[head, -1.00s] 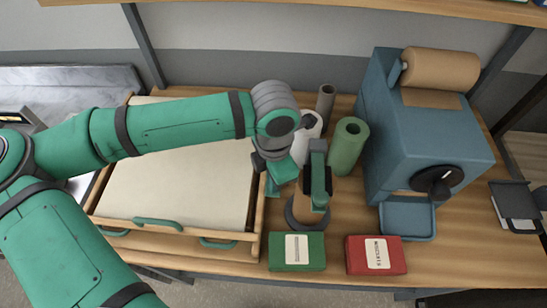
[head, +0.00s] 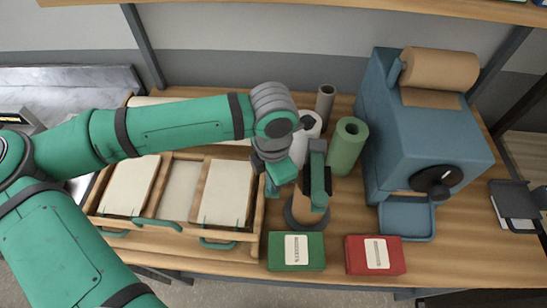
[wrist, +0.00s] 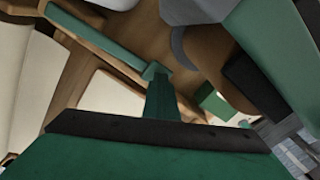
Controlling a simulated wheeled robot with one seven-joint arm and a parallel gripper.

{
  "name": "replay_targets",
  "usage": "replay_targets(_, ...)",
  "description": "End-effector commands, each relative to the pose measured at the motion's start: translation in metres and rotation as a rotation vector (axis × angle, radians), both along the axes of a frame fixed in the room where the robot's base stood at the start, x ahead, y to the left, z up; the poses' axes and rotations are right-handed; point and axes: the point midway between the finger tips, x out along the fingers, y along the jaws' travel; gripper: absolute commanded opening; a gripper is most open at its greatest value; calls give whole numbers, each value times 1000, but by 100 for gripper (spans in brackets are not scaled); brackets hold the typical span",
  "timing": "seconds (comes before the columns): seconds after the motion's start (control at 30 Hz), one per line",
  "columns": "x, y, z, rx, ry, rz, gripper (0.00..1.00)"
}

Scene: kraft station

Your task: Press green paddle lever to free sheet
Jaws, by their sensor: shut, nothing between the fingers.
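The cream sheet (head: 145,101) shows as a strip at the back of the wooden tray (head: 258,232), partly hidden by my arm. Cream panels (head: 128,187) lie in the tray's front compartments. In the wrist view a long green bar (wrist: 92,36), which looks like the paddle lever, runs along a wooden rail. My gripper (head: 272,190) is shut and empty, pointing down by the tray's right rail. In the wrist view its fingertip (wrist: 156,73) meets the end of the bar; I cannot tell whether they touch. My arm hides this bar in the head view.
Just right of my gripper stands a wooden post with a green upright bar (head: 318,175). A green box (head: 296,252) and a red box (head: 375,255) lie in front. A green roll (head: 347,145) and a blue dispenser (head: 430,135) stand further right.

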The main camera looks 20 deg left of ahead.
Motion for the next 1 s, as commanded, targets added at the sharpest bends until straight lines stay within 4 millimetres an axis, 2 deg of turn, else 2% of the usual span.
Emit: replay_targets(1.0, 0, 1, 70, 1, -1, 3, 0)
